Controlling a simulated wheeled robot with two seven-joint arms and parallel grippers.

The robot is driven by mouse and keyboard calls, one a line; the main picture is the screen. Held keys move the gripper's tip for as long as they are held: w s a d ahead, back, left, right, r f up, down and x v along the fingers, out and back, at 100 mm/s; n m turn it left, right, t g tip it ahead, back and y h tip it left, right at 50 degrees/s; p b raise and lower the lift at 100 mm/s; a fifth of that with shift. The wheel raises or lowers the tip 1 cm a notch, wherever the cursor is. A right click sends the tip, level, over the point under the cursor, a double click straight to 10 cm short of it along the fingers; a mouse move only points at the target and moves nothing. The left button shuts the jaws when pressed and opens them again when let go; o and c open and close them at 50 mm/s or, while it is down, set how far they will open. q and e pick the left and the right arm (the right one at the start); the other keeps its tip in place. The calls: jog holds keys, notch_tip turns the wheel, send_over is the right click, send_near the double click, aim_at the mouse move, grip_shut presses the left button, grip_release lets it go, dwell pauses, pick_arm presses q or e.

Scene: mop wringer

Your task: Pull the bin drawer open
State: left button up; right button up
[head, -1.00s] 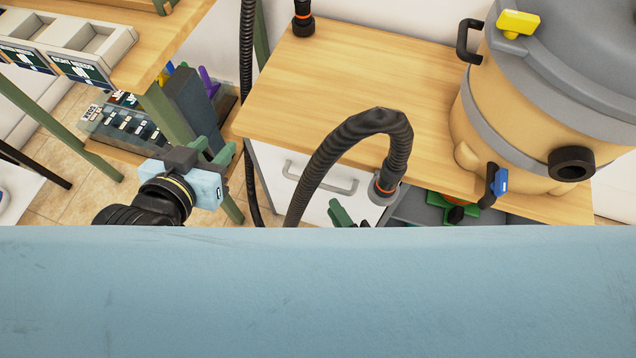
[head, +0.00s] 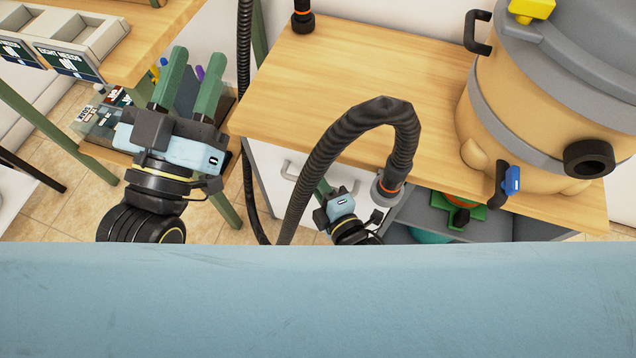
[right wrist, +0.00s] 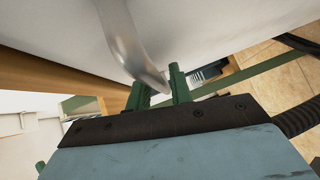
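The bin drawer (head: 270,165) is the white front under the wooden bench top, with a grey bar handle. In the head view the black hose hides part of it. The handle (right wrist: 122,40) shows large in the right wrist view, its lower bend in front of or between the fingertips. My right gripper (right wrist: 160,85) is at the handle with its green fingers apart; I cannot tell whether they touch it. In the head view it (head: 321,187) is partly behind the hose. My left gripper (head: 190,75) is open and empty, left of the bench. The drawer looks closed.
A black hose (head: 345,125) arches in front of the drawer. A tan and grey vacuum drum (head: 540,110) stands on the bench. A grey open shelf (head: 400,220) is right of the drawer. Another wooden table (head: 135,50) with trays is at left. A blue surface (head: 310,300) fills the foreground.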

jog(key=shift+c, duration=0.3)
grip_shut()
jog(key=shift+a, duration=0.1)
